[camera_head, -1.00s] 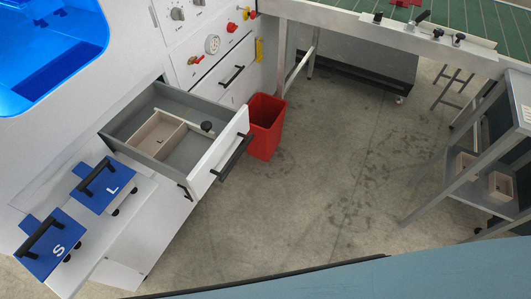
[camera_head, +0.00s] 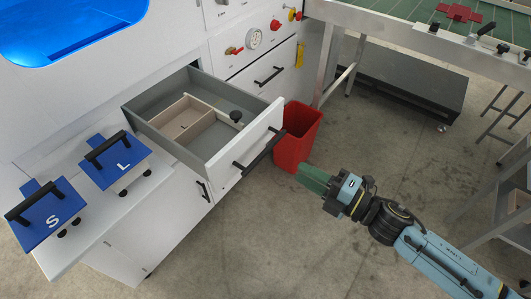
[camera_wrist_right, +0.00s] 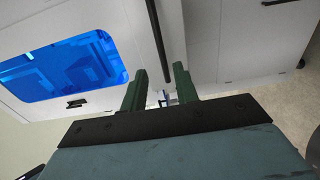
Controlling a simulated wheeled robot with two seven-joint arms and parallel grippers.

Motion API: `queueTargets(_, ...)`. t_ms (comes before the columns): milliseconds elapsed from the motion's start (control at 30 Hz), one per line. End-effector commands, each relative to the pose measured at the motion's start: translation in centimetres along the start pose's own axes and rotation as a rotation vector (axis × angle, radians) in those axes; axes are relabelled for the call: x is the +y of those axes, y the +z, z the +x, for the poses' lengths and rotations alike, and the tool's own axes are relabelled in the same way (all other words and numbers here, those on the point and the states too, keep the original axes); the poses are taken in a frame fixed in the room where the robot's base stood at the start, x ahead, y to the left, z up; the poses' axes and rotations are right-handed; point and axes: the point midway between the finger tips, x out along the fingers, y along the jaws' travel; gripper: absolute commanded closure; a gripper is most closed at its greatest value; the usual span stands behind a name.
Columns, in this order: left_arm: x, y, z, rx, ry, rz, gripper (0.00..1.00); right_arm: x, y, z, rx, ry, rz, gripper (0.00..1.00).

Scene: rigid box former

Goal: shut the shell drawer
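The shell drawer (camera_head: 225,155) stands pulled out of the white machine in the head view. It has grey walls, a white front and a black bar handle (camera_head: 260,152). Inside lie a light wooden divider box (camera_head: 186,119) and a black-knobbed piece (camera_head: 235,117). My right gripper (camera_head: 312,177) is to the right of the drawer front, apart from the handle. In the right wrist view its two green fingers (camera_wrist_right: 159,90) are spread with a gap and hold nothing visible. A dark bar shows beyond the fingers. My left gripper is out of view.
A red bin (camera_head: 297,137) stands just behind and right of the drawer front, near my right gripper. Blue blocks marked S (camera_head: 47,213) and L (camera_head: 114,160) sit on a white shelf left of the drawer. A grey rack (camera_head: 510,205) stands at right. Floor between is clear.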

Motion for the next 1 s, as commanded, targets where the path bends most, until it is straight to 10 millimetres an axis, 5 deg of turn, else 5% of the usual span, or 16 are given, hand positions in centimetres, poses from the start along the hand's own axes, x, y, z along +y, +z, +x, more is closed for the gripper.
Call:
queueTargets(500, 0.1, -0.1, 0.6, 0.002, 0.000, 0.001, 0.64, 0.0, 0.2, 10.2, -0.004, 0.000, 0.004, 0.70)
queueTargets(1000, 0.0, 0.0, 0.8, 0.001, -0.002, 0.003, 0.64, -0.1, 0.2, 12.2, -0.005, -0.001, 0.005, 0.70)
